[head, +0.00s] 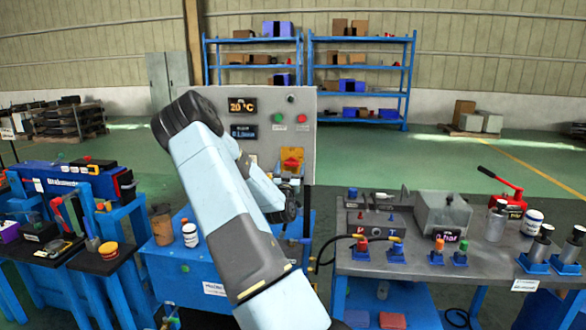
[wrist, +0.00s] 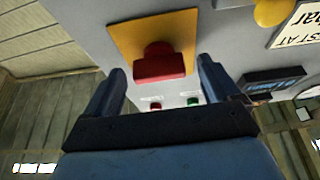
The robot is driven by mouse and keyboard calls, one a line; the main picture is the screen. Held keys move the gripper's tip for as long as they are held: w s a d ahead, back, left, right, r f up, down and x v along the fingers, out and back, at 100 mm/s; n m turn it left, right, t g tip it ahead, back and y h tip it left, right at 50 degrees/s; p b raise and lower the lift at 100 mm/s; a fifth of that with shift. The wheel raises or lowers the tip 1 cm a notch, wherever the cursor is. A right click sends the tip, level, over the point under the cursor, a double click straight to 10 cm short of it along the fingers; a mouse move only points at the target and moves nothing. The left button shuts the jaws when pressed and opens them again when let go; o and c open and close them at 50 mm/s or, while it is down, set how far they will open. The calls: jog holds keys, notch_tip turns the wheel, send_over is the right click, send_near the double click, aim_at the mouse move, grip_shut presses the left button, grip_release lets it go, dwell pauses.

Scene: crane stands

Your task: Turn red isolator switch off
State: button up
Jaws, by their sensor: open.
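The red isolator switch (head: 291,163) sits on a yellow plate (head: 293,153) low on the grey control panel. In the wrist view, the red switch (wrist: 152,65) shows a wide block-shaped handle on its yellow plate (wrist: 185,30). My gripper (wrist: 160,68) is open, with one dark blue finger to each side of the switch in the picture. No contact shows, and how far the fingertips are from the handle is hard to tell. In the head view, my arm reaches up to the panel and hides much of the gripper.
The grey panel (head: 306,120) also has temperature displays (head: 243,105), a green button (head: 278,118) and a red button (head: 302,118). A grey workbench (head: 400,265) with fittings stands to the right. A blue stand (head: 75,182) with tools is at left.

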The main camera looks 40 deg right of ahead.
jog(key=shift+w+d+r, duration=0.15)
jog(key=shift+w+d, duration=0.1)
jog(key=shift+d, duration=0.05)
